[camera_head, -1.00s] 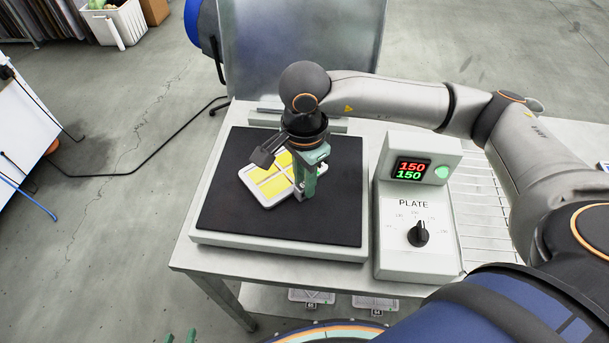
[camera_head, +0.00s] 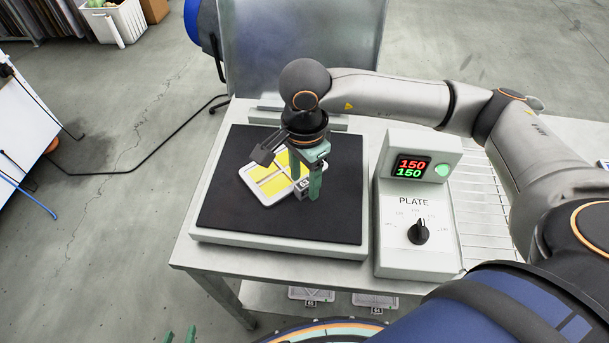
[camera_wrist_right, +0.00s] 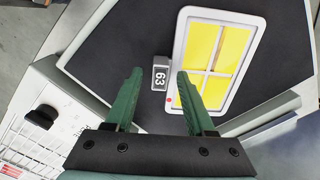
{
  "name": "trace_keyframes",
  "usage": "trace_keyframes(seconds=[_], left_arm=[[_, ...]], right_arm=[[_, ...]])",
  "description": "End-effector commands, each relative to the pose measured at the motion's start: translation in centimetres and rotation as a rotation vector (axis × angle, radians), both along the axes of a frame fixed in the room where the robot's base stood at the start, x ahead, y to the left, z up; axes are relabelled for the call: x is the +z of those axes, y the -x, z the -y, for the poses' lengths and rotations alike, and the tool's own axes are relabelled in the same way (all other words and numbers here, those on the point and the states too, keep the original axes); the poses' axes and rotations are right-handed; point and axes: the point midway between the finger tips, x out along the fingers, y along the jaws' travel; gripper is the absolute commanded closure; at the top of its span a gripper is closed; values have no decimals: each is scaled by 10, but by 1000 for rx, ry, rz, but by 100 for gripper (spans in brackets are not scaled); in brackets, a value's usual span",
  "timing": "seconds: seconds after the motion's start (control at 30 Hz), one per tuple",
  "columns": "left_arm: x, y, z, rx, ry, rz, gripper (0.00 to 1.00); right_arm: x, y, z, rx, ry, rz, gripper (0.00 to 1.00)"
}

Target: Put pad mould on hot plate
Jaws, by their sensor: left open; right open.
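The pad mould (camera_head: 268,181), a white frame with yellow panels, lies on the black top of the hot plate (camera_head: 235,215), left of centre. In the right wrist view the mould (camera_wrist_right: 213,65) shows a small tab marked 63 (camera_wrist_right: 160,77) on its side. My right gripper (camera_head: 306,178) is over the plate at the mould's right edge, pointing down. Its green fingers (camera_wrist_right: 159,76) are open, with the tab seen between their tips and nothing clamped. The gripper hides part of the mould in the head view. My left gripper (camera_head: 180,335) shows only its open green fingertips at the bottom edge.
The control box (camera_head: 418,220), with a dial and a display reading 150 over 150, stands right of the plate. An upright metal panel (camera_head: 300,50) rises behind. More numbered moulds (camera_head: 374,301) lie on a shelf below. A wire rack (camera_head: 485,215) is at the right.

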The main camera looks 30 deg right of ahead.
Motion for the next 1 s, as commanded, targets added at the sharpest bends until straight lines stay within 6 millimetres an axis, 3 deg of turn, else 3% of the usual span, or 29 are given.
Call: trace_keyframes(seconds=[0.5, 0.7, 1.0], left_arm=[[-11, 0, 0, 0, 0, 1, 50], [-12, 0, 0, 0, 0, 0, 50], [-12, 0, 0, 0, 0, 0, 50]], right_arm=[[101, 0, -1, 1, -1, 4, 45], [119, 0, 0, 0, 0, 2, 45], [120, 0, 0, 0, -1, 0, 45]])
